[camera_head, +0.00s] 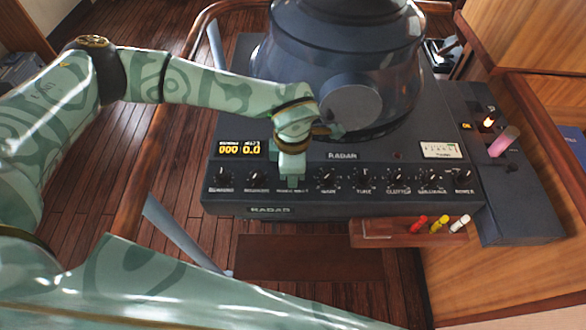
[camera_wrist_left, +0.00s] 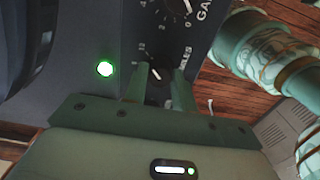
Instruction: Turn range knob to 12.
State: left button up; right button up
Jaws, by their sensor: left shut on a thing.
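The range knob (camera_wrist_left: 156,75) is a small dark knob with a white pointer line, seen in the left wrist view between my left gripper's fingers (camera_wrist_left: 160,80). Its printed scale shows beside it, with part of a label ending in "ILES"; I cannot read for certain which number the pointer meets. In the head view my left gripper (camera_head: 291,182) reaches down to the front row of the radar console (camera_head: 345,207), at the third knob from the left, and hides that knob. The gripper is shut on the knob. My right gripper is not in view.
Other knobs stand close on both sides, such as the one at its left (camera_head: 257,177) and at its right (camera_head: 328,178). A big round radar hood (camera_head: 340,60) rises behind. A small wooden shelf (camera_head: 385,238) with colored markers juts out at the front right.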

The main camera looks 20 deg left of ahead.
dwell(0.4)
pick_arm(q)
jog(key=o, duration=1)
jog(key=shift+r, duration=0.15)
notch_tip(320, 180, up, 16)
jog(key=shift+r, duration=0.1)
